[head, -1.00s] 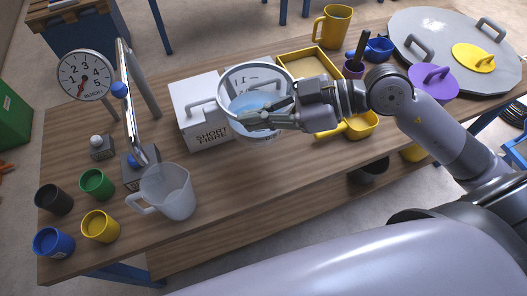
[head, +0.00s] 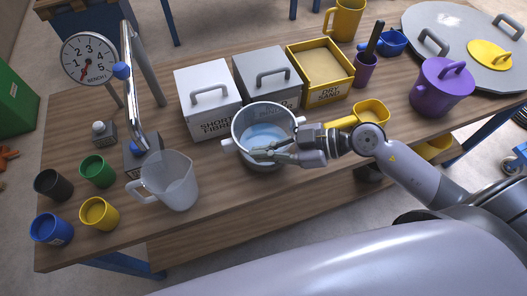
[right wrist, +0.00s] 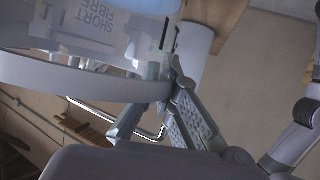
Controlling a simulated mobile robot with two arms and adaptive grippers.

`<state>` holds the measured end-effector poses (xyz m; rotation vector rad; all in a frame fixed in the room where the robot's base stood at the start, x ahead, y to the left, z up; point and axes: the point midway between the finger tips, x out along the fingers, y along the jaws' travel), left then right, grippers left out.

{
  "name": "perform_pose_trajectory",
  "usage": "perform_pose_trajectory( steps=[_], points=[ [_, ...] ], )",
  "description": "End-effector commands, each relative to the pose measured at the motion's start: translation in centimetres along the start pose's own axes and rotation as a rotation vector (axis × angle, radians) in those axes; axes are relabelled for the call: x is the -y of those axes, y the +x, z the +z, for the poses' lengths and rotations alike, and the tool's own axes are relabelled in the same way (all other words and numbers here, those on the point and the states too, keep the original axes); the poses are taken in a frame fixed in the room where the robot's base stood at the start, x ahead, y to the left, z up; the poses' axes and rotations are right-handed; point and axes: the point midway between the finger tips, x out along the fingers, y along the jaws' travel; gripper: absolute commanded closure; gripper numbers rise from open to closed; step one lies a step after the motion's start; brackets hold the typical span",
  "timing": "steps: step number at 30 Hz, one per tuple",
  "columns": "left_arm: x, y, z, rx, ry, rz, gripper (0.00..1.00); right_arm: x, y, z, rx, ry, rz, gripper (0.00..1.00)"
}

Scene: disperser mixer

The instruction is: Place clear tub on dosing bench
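The clear tub (head: 240,126), round with a pale rim, side lugs and a bluish inside, is upright over the front of the wooden bench (head: 225,205), in front of the lidded bins. Whether its base touches the wood cannot be told. My right gripper (head: 262,153) reaches in from the right, its fingers closed at the tub's near side. In the right wrist view the tub (right wrist: 75,75) fills the upper left, with "SHORT FIBRE" lettering showing through it. The fingers (right wrist: 168,85) converge at its rim; the contact is partly hidden. My left gripper is out of view.
Behind the tub stand the short fibre bin (head: 208,100), a grey-lidded bin (head: 268,75) and the dry sand box (head: 320,72). A clear jug (head: 175,182) stands left, with several cups beyond. A yellow scoop (head: 370,112) and purple pot (head: 440,90) are right. Bare wood lies between jug and tub.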

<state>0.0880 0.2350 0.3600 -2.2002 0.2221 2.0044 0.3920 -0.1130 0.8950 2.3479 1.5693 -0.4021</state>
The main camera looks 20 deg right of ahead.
Motion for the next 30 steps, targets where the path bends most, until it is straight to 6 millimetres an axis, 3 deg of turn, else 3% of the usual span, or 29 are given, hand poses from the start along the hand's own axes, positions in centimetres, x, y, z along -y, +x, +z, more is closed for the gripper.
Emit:
perform_pose_trajectory(
  steps=[12,22,30],
  points=[
    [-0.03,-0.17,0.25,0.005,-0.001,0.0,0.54,-0.04,0.16,0.17,-0.005,-0.003,0.003,1.0],
    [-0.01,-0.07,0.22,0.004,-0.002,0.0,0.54,0.03,0.18,0.38,-0.001,-0.001,0.0,0.76],
    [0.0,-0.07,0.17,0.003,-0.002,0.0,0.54,0.03,0.17,0.38,-0.001,-0.001,0.001,0.75]
  ],
)
